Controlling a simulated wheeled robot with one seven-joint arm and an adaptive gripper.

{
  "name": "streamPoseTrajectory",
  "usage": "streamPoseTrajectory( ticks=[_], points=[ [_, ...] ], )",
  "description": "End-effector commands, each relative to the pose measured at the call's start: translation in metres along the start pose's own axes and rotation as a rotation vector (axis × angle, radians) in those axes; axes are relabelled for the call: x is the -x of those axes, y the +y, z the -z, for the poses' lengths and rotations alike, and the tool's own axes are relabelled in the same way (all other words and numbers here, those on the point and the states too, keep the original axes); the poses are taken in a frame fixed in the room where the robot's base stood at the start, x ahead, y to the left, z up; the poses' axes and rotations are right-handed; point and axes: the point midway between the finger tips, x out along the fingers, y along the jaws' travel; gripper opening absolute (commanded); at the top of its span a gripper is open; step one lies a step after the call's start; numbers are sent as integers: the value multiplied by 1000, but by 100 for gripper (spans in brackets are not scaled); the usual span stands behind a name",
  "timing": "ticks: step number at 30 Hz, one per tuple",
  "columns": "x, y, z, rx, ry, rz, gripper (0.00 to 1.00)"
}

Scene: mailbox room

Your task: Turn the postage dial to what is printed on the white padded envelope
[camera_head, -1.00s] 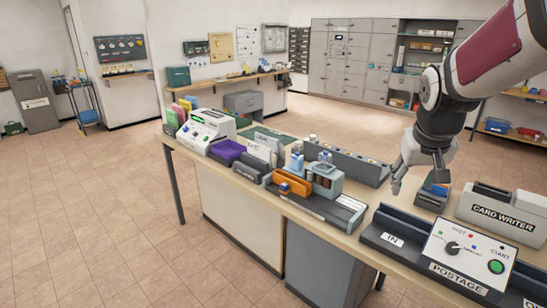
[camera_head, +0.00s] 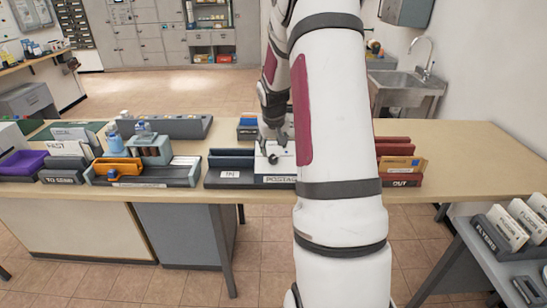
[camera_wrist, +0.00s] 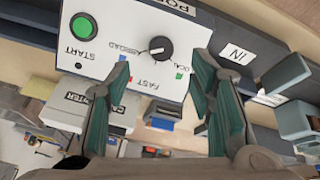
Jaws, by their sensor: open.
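The white postage panel (camera_wrist: 110,40) fills the upper part of the wrist view, upside down. Its black dial (camera_wrist: 158,46) has a white pointer mark on the side toward ABROAD; the exact setting is hard to tell. FAST and LOCAL are printed around it. My gripper (camera_wrist: 160,68) is open, with its green-padded fingers on either side of the dial's column, apart from the knob as far as I can tell. In the head view my gripper (camera_head: 273,145) hangs over the postage panel (camera_head: 280,172), partly hidden by my arm. I cannot identify the white padded envelope.
The green START button (camera_wrist: 84,26) is on the same panel. The IN tray (camera_head: 230,172) stands left of it, the red OUT tray (camera_head: 400,170) right. The card writer (camera_wrist: 90,105) sits behind the panel. The table's right end (camera_head: 480,160) is clear.

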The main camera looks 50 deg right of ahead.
Motion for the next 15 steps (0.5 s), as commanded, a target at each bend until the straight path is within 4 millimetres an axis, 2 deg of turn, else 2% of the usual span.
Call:
streamPoseTrajectory(
  ticks=[1,6,12,15],
  points=[
    [-11,0,-1,0,-3,1,49],
    [-42,0,-1,0,-2,1,49],
    [-67,0,0,1,-1,1,49],
    [-73,0,0,1,0,0,49]
  ],
)
